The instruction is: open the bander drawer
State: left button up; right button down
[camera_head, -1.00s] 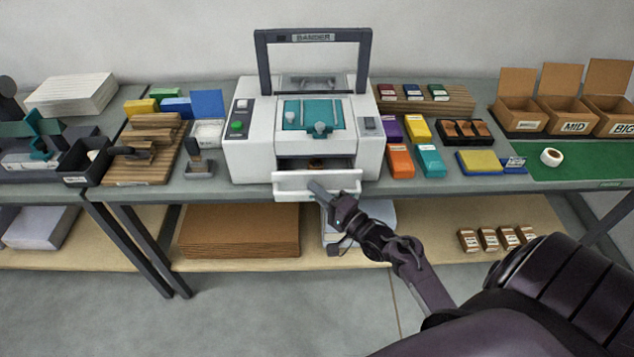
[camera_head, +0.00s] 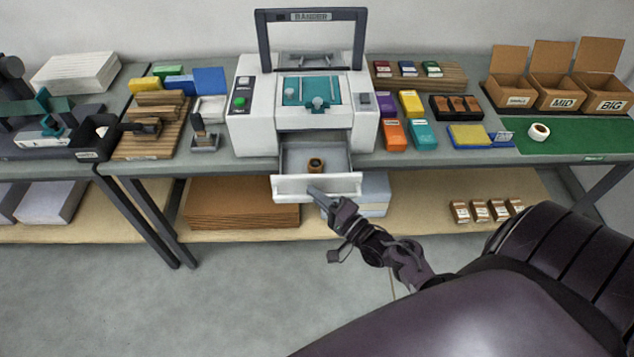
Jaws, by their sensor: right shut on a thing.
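The white bander (camera_head: 247,131) stands on the grey table with its dark labelled frame raised above it. Its drawer (camera_head: 290,187) is pulled well out at the front, and its grey inside shows. A small brown roll-like thing (camera_head: 316,165) lies in the drawer. My right gripper (camera_head: 318,194) is at the front of the drawer, near the middle of its front panel, and is shut on the drawer's handle, which the fingers hide. My left gripper is not in view.
Orange and teal boxes (camera_head: 423,135) stand right of the bander. A wooden rack (camera_head: 152,143) and a small stamp-like tool (camera_head: 204,138) stand left. Brown cardboard (camera_head: 243,204) lies on the shelf below. The floor in front is clear.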

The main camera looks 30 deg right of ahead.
jog(key=c, duration=1.8)
grip_release()
jog(key=shift+o, duration=0.2)
jog(key=shift+s, duration=0.1)
jog(key=b+v, duration=0.2)
jog(key=v, duration=0.5)
jog(key=shift+s, duration=0.35)
jog(key=shift+d+f, duration=0.1)
